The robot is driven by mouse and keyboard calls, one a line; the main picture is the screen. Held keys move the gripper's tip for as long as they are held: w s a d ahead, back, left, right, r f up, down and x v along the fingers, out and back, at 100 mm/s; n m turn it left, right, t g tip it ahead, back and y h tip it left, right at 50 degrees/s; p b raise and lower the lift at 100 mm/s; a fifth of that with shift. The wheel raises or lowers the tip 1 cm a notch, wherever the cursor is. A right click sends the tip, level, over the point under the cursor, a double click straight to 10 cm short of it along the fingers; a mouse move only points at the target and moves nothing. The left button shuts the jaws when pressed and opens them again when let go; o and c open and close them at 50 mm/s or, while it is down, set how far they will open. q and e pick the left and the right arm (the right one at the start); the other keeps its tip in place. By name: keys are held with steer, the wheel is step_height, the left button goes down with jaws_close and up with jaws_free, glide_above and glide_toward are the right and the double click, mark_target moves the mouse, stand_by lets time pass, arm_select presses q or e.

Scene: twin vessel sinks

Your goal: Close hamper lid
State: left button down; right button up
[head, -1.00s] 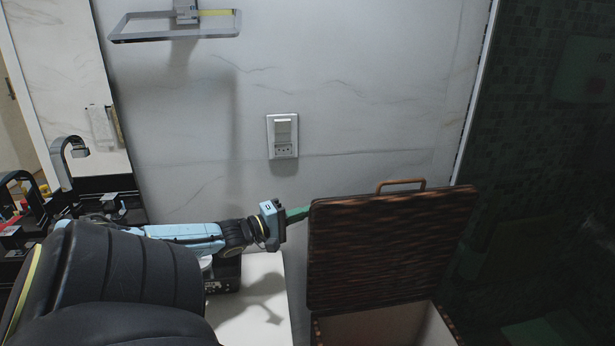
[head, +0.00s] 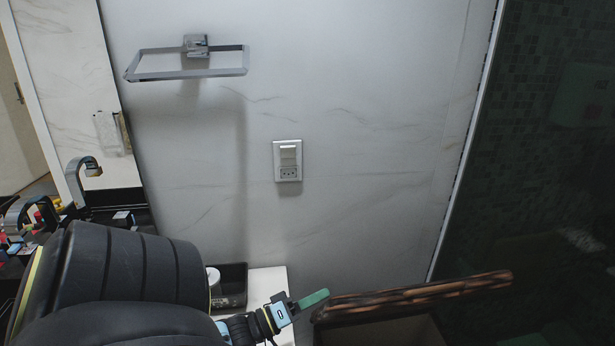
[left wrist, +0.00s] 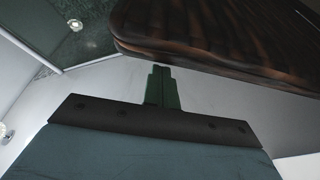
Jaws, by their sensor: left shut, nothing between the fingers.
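The brown, dark-streaked hamper lid (head: 420,297) shows nearly edge-on at the lower right of the head view, with its right end higher in the picture. My left gripper (head: 314,298), with green fingers, is shut and empty at the lid's left end. In the left wrist view the shut fingers (left wrist: 161,85) point toward the lid (left wrist: 225,35). I cannot tell whether they touch it. My right gripper is out of view.
A white wall with a switch plate (head: 288,160) and a metal towel holder (head: 188,62) stands behind. A black tray (head: 232,287) is on the white surface left of the gripper. Taps and small items are at far left. Dark glass is at right.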

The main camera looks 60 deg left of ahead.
arm_select(q)
steer(key=s+d+f+m+h+b, duration=0.1)
steer(key=s+d+f+m+b, duration=0.1)
steer(key=d+f, duration=0.5)
steer(key=s+d+b, duration=0.1)
steer(key=s+d, duration=0.1)
steer(key=d, duration=0.1)
steer(key=shift+s+f+m+t, duration=0.15)
steer(key=shift+f+m+t, duration=0.15)
steer(key=shift+f+m, duration=0.1)
steer(key=shift+s, duration=0.1)
